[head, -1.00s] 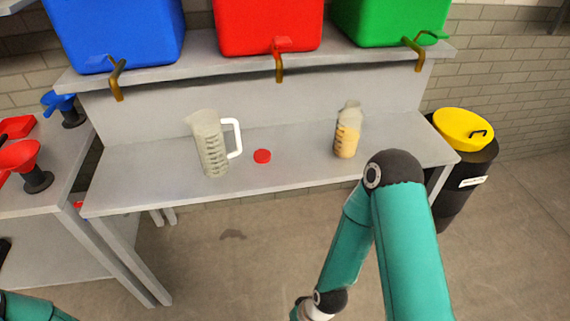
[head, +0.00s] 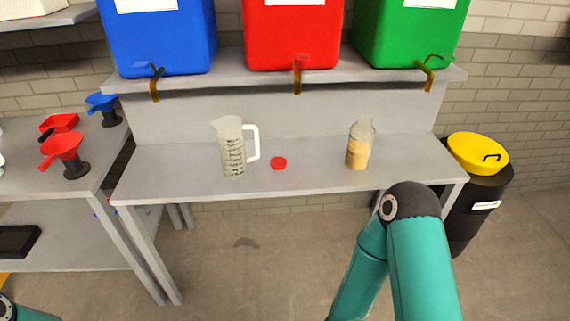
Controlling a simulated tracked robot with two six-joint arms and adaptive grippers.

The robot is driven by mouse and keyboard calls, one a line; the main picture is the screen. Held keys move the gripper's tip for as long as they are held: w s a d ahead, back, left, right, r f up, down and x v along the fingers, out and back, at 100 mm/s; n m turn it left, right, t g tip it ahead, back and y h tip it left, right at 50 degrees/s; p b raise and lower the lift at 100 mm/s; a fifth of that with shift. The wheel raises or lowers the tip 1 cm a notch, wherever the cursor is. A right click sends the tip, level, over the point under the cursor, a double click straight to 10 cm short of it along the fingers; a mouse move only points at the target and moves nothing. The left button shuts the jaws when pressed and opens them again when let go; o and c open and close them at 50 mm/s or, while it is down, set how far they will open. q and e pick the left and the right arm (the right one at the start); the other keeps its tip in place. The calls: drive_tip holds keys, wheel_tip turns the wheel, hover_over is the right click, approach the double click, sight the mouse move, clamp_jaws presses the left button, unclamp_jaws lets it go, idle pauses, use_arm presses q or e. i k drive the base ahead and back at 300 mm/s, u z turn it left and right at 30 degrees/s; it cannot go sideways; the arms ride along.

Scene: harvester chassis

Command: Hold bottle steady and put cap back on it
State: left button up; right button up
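A clear bottle (head: 359,145) with tan contents in its lower part stands upright on the right of the grey bench. Its top appears uncapped. A round red cap (head: 278,163) lies flat on the bench, left of the bottle and apart from it. My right arm reaches in from the bottom right, in front of the bench, but its gripper is outside the picture. Only a small piece of my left arm shows in the bottom left corner, and its gripper is not visible.
A clear measuring jug (head: 232,149) with a white handle stands left of the cap. Blue (head: 160,38), red (head: 292,35) and green (head: 408,35) containers with taps sit on the shelf above. Funnels stand on the left table. A black drum with a yellow lid (head: 478,153) stands at right.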

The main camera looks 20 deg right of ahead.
sight(362, 135)
drive_tip(key=u, duration=0.05)
drive_tip(key=i, duration=0.9)
drive_tip(key=u, duration=0.05)
